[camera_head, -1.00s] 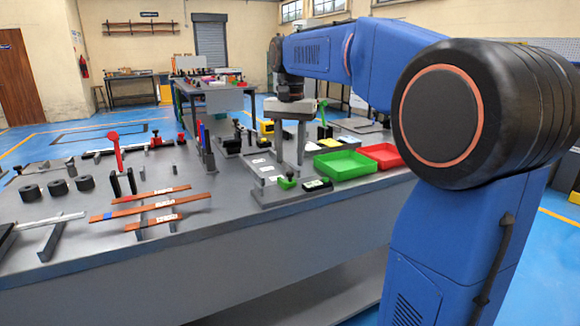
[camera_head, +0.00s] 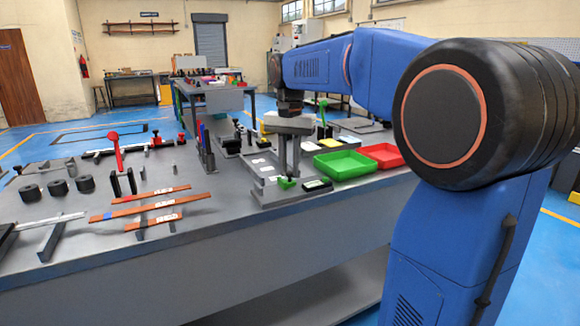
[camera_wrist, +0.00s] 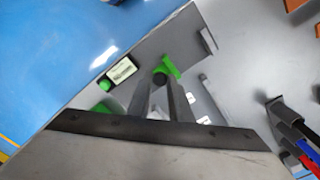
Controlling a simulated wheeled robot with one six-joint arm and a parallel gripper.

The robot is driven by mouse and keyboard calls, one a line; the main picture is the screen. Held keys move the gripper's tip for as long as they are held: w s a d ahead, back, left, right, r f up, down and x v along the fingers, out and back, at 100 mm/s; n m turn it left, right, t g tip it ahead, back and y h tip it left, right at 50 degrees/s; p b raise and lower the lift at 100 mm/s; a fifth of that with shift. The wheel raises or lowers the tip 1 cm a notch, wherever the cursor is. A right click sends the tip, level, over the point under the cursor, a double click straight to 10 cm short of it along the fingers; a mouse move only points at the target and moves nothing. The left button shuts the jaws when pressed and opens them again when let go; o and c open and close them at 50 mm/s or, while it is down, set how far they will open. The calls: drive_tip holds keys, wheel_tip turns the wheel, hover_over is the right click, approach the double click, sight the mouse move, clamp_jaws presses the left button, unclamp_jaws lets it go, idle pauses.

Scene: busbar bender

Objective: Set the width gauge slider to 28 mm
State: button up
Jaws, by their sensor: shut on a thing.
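The green slider (camera_head: 286,182) of the width gauge sits at the front edge of the gauge's grey plate (camera_head: 270,196) in the head view. In the wrist view the green slider (camera_wrist: 170,66) shows just beyond my fingertips. My gripper (camera_head: 288,170) points down at it in the head view. In the wrist view my gripper (camera_wrist: 159,82) has its two fingers close together on the slider's round green part. The fingers hide part of the slider. The gauge's scale cannot be read in either view.
A black block with a white label (camera_head: 318,185) lies right of the slider. A green tray (camera_head: 345,164) and a red tray (camera_head: 383,154) stand further right. Copper bars (camera_head: 152,203) lie on supports to the left. A red-handled lever (camera_head: 116,152) stands behind them.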

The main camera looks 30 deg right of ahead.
drive_tip(key=shift+a, duration=1.65)
drive_tip(key=o, duration=0.9)
wheel_tip(320, 180, up, 17)
drive_tip(key=shift+r, duration=0.15)
